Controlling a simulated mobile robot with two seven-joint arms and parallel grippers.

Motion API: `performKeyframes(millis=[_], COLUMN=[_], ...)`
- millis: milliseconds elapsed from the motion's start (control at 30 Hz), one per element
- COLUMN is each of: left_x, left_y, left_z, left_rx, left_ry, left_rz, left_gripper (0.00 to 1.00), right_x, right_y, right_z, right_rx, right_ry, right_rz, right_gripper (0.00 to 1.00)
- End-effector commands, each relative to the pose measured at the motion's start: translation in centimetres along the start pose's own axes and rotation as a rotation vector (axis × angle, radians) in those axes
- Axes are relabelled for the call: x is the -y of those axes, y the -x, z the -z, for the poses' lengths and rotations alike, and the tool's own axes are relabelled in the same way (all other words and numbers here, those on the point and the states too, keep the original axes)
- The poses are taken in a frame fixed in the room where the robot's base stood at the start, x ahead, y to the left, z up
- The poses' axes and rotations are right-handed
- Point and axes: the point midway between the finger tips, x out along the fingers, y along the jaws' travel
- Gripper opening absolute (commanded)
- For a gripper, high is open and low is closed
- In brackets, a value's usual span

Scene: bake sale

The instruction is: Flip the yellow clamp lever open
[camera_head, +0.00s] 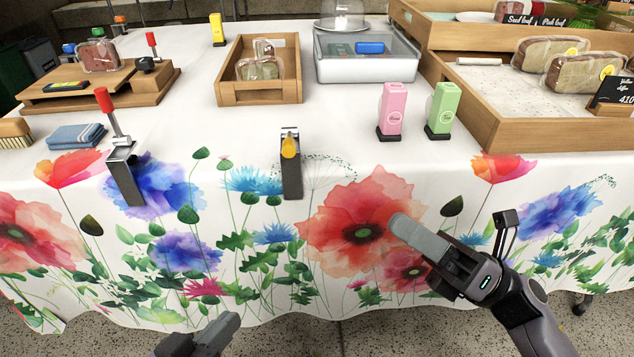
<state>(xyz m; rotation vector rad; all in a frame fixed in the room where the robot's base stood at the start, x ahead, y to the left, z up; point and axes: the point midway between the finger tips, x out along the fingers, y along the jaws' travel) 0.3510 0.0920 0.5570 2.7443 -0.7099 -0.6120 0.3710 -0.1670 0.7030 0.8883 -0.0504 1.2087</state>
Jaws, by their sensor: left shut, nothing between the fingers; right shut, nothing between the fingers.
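The yellow clamp lever (289,147) belongs to a dark metal clamp (291,180) gripping the table's front edge, near the middle of the view. The lever looks short from here, and I cannot tell its exact angle. My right gripper (399,222) is shut and empty. It is in front of the tablecloth, to the right of and lower than the yellow lever, apart from it. My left gripper (230,322) is shut and empty at the bottom of the view, below the clamp and well clear of it.
A second clamp (124,175) with an upright red-tipped lever (104,101) sits at the edge to the left. A pink box (392,108) and a green box (442,107) stand right of the yellow lever. A wooden crate (260,98) stands behind. The cloth around the clamp is clear.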

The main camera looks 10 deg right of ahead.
Motion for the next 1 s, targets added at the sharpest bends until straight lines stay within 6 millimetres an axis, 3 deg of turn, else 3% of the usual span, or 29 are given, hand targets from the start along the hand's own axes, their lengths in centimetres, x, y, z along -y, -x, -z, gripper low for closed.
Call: performKeyframes(millis=[467,1000], left_x=[0.0,-0.2], left_y=[0.0,0.0], left_z=[0.0,0.3], left_rx=[0.0,0.005], left_ry=[0.0,0.006], left_rz=[-0.001,-0.002], left_gripper=[0.0,0.0], right_x=[-0.1,-0.1], right_y=[-0.9,-11.2], right_z=[-0.1,-0.1], right_rx=[0.0,0.002], right_ry=[0.002,0.003], right_rz=[-0.003,-0.004], right_gripper=[0.0,0.0])
